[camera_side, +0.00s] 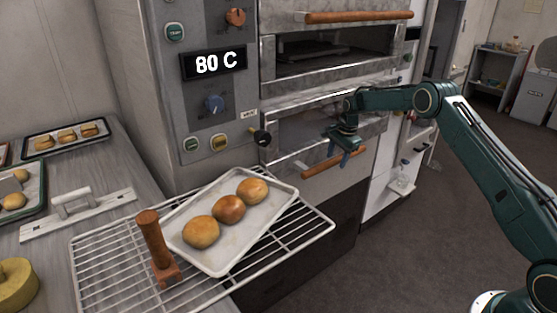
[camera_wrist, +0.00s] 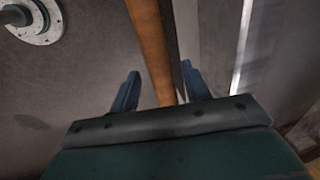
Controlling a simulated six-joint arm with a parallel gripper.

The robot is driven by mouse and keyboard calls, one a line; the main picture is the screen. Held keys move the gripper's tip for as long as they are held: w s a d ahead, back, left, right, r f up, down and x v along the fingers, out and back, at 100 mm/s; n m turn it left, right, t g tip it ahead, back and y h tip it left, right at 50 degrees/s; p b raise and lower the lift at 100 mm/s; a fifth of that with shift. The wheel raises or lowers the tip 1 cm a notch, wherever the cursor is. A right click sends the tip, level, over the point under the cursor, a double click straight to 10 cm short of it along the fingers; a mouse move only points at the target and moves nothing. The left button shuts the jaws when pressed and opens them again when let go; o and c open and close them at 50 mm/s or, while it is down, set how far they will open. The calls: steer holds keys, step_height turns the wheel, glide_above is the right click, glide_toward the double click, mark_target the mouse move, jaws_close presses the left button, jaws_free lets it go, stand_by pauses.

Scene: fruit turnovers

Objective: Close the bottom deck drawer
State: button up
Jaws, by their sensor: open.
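The bottom deck (camera_side: 312,133) of the oven has a metal front with a wooden bar handle (camera_side: 318,167) low on it. I cannot tell clearly how far this front stands out. My gripper (camera_side: 347,157) is at the handle, pointing down. In the wrist view, my gripper (camera_wrist: 160,88) is open, with one blue finger on each side of the wooden handle (camera_wrist: 152,45). The handle runs between the fingers, and I see gaps beside it. The fingers are not closed on it.
The upper deck (camera_side: 335,52) has its own wooden handle (camera_side: 358,17). A wire rack (camera_side: 95,262) at front left holds a tray (camera_side: 222,262) of three buns and a wooden-handled tool (camera_side: 152,237). A white cabinet (camera_side: 385,205) stands right of the oven. The floor in front is clear.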

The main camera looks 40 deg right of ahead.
step_height(320, 180, up, 13)
steer(key=s, duration=0.2)
steer(key=shift+s+r, duration=0.15)
steer(key=shift+s, duration=0.15)
stand_by(0.4)
steer(key=s+a+r+n+t, duration=0.2)
steer(key=s+a+r+n, duration=0.7)
steer(key=s+a+r, duration=0.75)
steer(key=s+a+f+n, duration=0.1)
steer(key=s+n, duration=0.2)
steer(key=s, duration=0.5)
steer(key=s+a+f+n+t, duration=0.1)
steer(key=s+a+n, duration=0.1)
steer(key=s, duration=0.7)
steer(key=s+a+f+n, duration=0.2)
steer(key=s+n, duration=0.2)
steer(key=s, duration=0.5)
